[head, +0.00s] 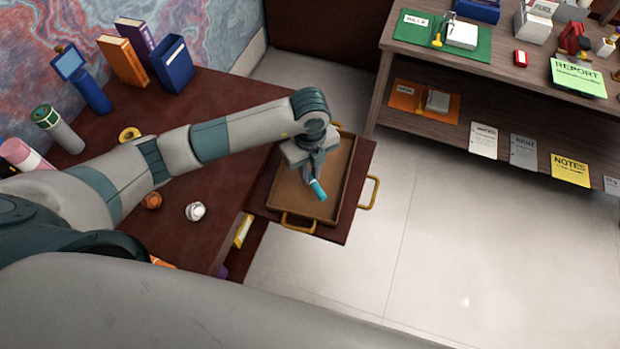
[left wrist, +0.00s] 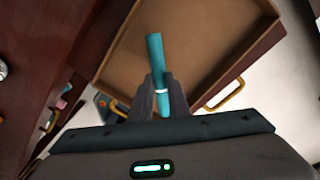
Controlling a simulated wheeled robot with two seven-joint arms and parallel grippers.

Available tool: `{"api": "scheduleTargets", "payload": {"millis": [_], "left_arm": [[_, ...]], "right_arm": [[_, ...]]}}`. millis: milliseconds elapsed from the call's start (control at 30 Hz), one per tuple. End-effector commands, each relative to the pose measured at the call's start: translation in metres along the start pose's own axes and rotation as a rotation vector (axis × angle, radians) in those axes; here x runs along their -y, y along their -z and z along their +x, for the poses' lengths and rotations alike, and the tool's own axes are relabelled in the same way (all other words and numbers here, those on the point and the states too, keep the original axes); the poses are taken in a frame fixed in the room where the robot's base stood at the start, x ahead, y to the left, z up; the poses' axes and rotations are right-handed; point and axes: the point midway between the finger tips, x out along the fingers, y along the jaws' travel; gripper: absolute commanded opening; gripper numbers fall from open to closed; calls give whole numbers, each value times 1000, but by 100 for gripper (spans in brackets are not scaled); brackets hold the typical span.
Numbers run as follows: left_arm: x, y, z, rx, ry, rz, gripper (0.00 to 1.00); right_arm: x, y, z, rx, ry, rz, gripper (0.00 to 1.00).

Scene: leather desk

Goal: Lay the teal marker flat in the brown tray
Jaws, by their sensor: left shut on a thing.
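The teal marker (head: 318,189) is held in my left gripper (head: 312,177), which is shut on it. In the left wrist view the marker (left wrist: 155,55) sticks out beyond the fingers (left wrist: 162,92), with a pale ring near the grip. The brown tray (head: 333,209) has gold handles and lies on the pulled-out drawer or shelf at the desk's right side. The gripper and marker are over the tray; the tray's far part is partly hidden by my arm. Whether the marker touches the tray floor is unclear. In the left wrist view the tray (left wrist: 258,15) fills the upper middle. My right gripper is not seen.
On the dark desk (head: 225,92) stand books (head: 122,60), a blue box (head: 173,65), a grey-green cylinder (head: 58,130), and a white round thing (head: 195,211). A shelf unit (head: 380,97) with papers and stationery stands at the right. The floor between is clear.

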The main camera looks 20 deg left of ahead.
Motion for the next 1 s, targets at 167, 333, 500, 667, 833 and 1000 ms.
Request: {"api": "scheduleTargets", "payload": {"millis": [167,333,500,667,833,1000], "left_arm": [[-1,1,16,-2,-4,0,0],[-1,1,34,-2,-3,-1,0],[0,1,38,-1,0,1,0],[0,1,38,-1,0,0,0],[0,0,40,0,0,0,28],[0,0,40,0,-1,0,34]], "right_arm": [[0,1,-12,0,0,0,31],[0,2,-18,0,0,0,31],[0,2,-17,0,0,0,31],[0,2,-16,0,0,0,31],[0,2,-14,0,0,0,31],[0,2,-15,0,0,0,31]]}}
